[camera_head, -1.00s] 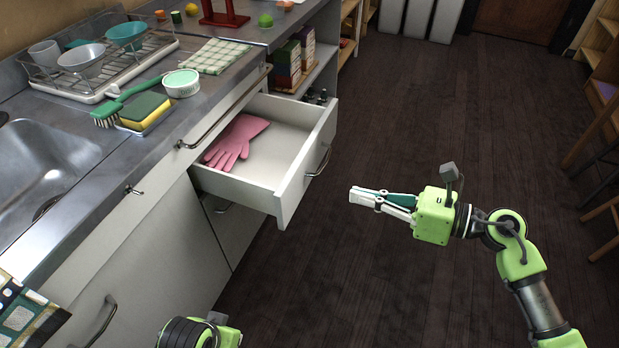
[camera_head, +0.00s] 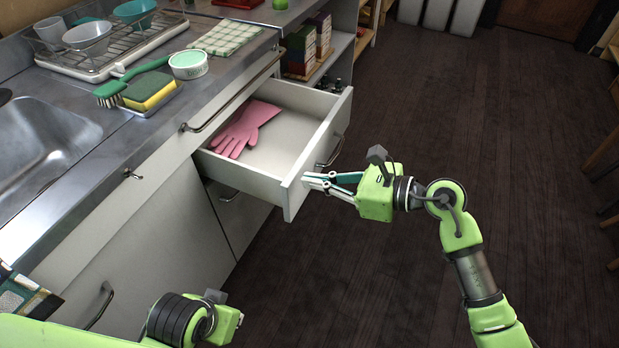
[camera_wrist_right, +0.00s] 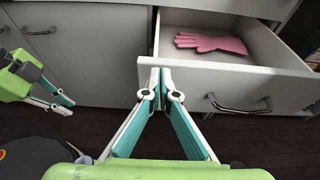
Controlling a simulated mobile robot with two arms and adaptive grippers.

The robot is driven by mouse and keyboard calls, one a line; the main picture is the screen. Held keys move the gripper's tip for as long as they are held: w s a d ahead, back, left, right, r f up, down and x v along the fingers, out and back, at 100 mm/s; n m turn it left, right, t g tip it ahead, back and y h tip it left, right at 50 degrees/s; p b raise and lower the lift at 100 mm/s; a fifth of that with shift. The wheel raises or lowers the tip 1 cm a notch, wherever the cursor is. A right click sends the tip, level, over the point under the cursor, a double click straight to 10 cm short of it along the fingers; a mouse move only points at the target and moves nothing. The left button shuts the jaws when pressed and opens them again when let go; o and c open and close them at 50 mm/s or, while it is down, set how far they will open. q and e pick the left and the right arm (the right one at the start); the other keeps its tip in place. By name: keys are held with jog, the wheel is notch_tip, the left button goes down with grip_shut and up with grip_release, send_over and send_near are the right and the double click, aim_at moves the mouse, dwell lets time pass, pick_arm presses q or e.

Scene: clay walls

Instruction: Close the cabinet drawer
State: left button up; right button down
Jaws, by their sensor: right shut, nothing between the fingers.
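The white cabinet drawer (camera_head: 272,184) is pulled out below the counter, with a pink glove (camera_head: 245,128) lying inside. Its front has a dark bar handle (camera_head: 331,152). My right gripper (camera_head: 306,181) is shut and empty. Its fingertips are at the outer face of the drawer front, near the front's near end and clear of the handle. In the right wrist view the fingertips (camera_wrist_right: 161,72) overlap the left part of the drawer front (camera_wrist_right: 200,92); I cannot tell whether they touch. My left gripper (camera_wrist_right: 55,102) is away from the drawer, its fingers visible only in the wrist view.
The metal counter (camera_head: 75,205) above holds a sink, a dish rack (camera_head: 110,55), a brush, a sponge (camera_head: 150,92) and a white tub (camera_head: 189,65). Closed cabinet doors stand below it.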

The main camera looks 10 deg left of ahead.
pick_arm(q)
jog(key=shift+r, duration=0.2)
pick_arm(e)
jog(key=shift+w+a, duration=0.2)
jog(key=shift+a, duration=0.45)
